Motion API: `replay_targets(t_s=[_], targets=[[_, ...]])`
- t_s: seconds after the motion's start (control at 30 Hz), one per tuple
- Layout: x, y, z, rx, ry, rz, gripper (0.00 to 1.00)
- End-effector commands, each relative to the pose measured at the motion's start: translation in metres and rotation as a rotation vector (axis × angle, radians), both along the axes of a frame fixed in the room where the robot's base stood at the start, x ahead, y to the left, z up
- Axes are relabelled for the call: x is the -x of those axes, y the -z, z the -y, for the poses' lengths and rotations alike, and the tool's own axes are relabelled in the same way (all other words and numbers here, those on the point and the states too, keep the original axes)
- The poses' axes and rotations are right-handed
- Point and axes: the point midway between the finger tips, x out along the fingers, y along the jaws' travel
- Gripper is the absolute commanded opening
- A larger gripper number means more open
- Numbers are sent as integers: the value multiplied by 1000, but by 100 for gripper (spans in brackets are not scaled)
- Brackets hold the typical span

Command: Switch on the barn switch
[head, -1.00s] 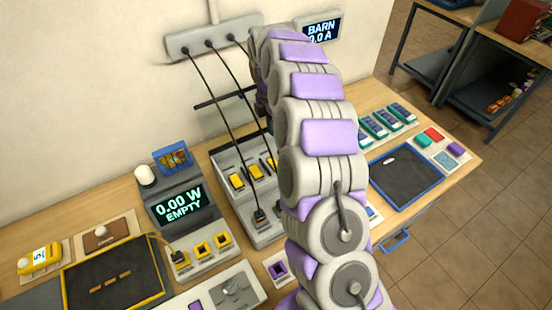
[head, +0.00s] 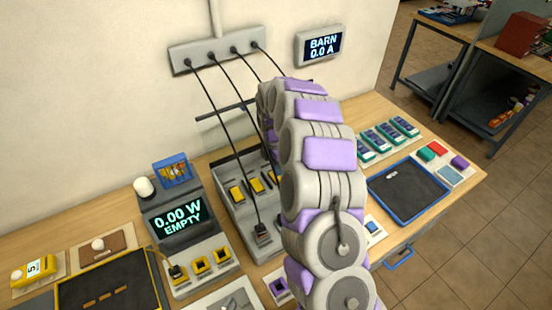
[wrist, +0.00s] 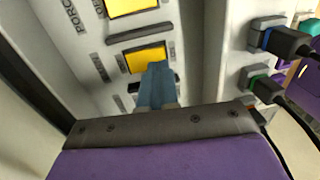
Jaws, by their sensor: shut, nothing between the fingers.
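The switch panel (head: 226,182) stands against the wall with several yellow rocker switches, such as one at its left (head: 237,193); my arm covers its right part. In the wrist view, my gripper (wrist: 156,72) is shut and empty, its blue fingertips at the lower edge of a yellow switch (wrist: 143,57). I cannot tell whether they touch it. Another yellow switch (wrist: 128,6) is at the top edge. The switch labels are partly cut off, and I cannot read which is the barn one.
Black cables hang from a wall box (head: 222,50) to the panel. In the wrist view, black plugs with blue (wrist: 285,40) and green (wrist: 262,84) collars are close on the right. A display (head: 178,217) reads 0.00 W EMPTY. A blue-rimmed tray (head: 408,192) lies right of my arm.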

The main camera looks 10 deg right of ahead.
Motion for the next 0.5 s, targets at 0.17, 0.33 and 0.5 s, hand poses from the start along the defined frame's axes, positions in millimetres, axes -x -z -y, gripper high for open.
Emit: replay_targets(t_s=[0.17,0.33,0.5], targets=[[4,17,0,-1,1,-4,0],[4,21,1,-1,1,-4,0],[4,21,1,-1,1,-3,0]])
